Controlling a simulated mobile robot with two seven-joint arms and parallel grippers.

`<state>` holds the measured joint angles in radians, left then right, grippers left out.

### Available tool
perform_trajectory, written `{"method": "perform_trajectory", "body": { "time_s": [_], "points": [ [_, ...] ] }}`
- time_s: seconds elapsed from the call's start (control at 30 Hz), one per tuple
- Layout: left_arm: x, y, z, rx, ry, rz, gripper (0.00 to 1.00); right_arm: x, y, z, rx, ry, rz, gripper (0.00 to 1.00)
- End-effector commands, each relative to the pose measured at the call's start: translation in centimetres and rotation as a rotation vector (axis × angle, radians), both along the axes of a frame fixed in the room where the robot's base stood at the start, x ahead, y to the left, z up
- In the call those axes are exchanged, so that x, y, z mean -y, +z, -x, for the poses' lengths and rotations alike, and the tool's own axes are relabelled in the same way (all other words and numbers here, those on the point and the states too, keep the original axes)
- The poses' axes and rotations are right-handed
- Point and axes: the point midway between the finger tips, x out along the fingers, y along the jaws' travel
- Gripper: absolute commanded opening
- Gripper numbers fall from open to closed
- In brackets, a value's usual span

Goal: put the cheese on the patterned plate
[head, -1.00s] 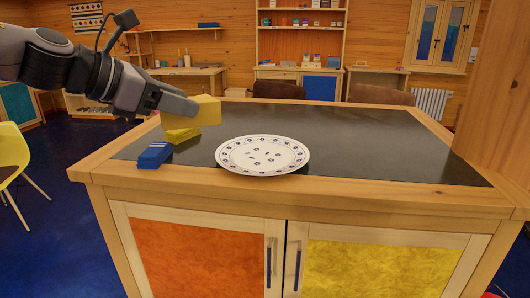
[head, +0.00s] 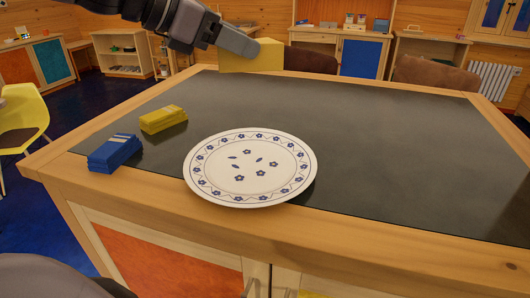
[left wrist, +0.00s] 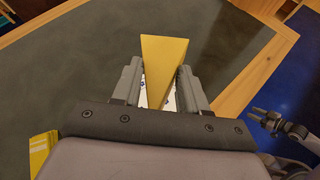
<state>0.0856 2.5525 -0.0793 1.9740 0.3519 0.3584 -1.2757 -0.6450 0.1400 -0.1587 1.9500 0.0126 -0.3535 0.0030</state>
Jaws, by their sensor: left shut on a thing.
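The cheese is a yellow wedge (head: 252,56), held by my left gripper (head: 240,44) at the top of the head view. In the left wrist view the cheese (left wrist: 163,62) sits between the two fingers of the left gripper (left wrist: 160,88). The patterned plate (head: 250,168), white with a blue flower rim, lies on the dark counter top near its front edge, with nothing on it. The cheese is raised above the counter, higher in the picture than the plate. In the left wrist view the plate is mostly hidden behind the cheese.
A blue block-like pack (head: 115,152) and a yellow one (head: 163,119) lie left of the plate on the counter (head: 380,150). The counter right of the plate is clear. A wooden edge runs around it. Brown chairs (head: 435,74) stand behind it.

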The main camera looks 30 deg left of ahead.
Motion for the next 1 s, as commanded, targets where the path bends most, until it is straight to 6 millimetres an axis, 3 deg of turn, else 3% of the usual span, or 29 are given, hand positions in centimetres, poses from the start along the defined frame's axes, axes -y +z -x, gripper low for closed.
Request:
{"method": "perform_trajectory", "body": {
  "time_s": [0.17, 0.37, 0.7, 1.0],
  "points": [
    [0.0, -0.6, 0.0, 0.0, -0.001, 0.004, 0.0, 0.0, -0.1, 0.2, -0.004, 0.0, -0.001, 0.43],
    [0.0, -2.9, 0.0, -0.003, 0.002, 0.004, 0.0, 0.0, -0.2, 0.3, -0.008, 0.0, 0.0, 0.43],
    [0.0, -9.1, 0.1, -0.005, 0.0, 0.01, 0.0, 0.0, -0.4, 0.3, -0.008, 0.001, 0.0, 0.43],
    [0.1, -15.1, 0.1, -0.002, -0.001, 0.007, 0.0, 0.0, -2.2, 0.3, -0.008, 0.001, 0.0, 0.43]
  ]
}}
